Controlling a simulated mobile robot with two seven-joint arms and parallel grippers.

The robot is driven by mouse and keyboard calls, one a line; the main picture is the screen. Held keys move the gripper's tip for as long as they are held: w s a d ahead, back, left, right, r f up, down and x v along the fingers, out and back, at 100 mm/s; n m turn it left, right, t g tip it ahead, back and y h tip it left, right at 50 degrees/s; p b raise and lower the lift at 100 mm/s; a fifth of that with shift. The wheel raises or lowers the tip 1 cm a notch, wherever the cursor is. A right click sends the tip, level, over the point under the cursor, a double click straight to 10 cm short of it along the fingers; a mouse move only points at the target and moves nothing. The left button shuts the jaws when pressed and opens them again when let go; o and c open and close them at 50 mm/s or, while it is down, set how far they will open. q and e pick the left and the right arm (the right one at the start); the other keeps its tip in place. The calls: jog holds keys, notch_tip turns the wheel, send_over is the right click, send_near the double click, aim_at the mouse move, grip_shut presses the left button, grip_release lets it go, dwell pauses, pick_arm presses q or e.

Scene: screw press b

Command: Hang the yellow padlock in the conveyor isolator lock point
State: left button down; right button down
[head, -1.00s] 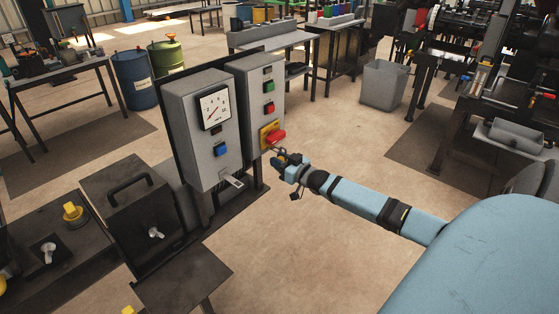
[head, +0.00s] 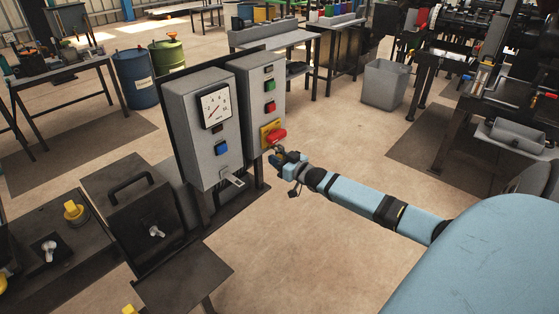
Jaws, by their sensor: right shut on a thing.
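The conveyor isolator, a yellow plate (head: 266,131) with a red handle (head: 277,136), is on the front of the right grey control box. My right gripper (head: 277,156) is shut just below and to the right of the handle, close to the box front. The padlock between its fingers is small and mostly hidden; its shape cannot be made out clearly. I cannot tell whether its shackle touches or passes through the lock point. My left gripper is not in view.
The left control box (head: 199,133) carries a dial and a blue button. A dark box with a handle (head: 146,225) stands at lower left. The floor below my right arm is clear.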

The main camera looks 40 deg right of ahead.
jog(key=shift+w, duration=0.2)
jog(key=shift+f, duration=0.1)
jog(key=shift+f+b, duration=0.35)
jog(key=shift+f, duration=0.25)
dwell(0.4)
jog(key=c, duration=0.8)
grip_release()
